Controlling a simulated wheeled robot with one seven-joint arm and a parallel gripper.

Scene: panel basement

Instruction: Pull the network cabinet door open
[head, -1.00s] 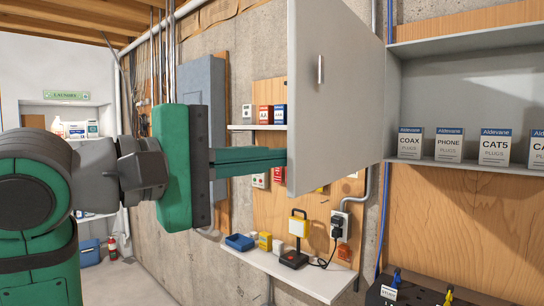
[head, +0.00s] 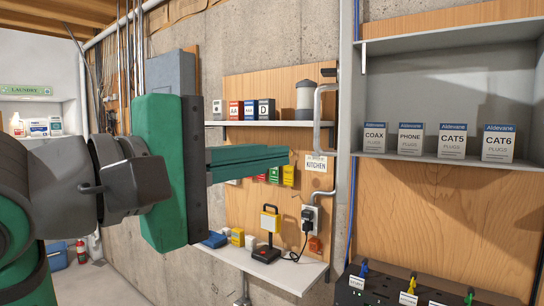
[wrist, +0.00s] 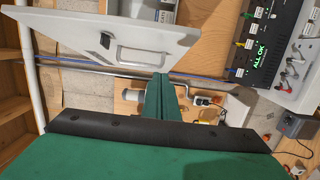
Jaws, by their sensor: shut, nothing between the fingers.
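The network cabinet door is nearly edge-on in the head view, where a tall grey strip (head: 347,130) at the cabinet's left side seems to be it. I cannot separate it surely from the cabinet frame. In the wrist view the pale door (wrist: 65,30) fills the upper left, with its handle (wrist: 105,40) on the face. The open-fronted cabinet (head: 425,90) shows its shelf and inside. My gripper (head: 289,157) is shut and empty, left of the grey strip and apart from it in the head view. Its fingers (wrist: 160,78) point towards the door's lower edge in the wrist view.
Plug boxes (head: 450,142) stand on the cabinet shelf.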

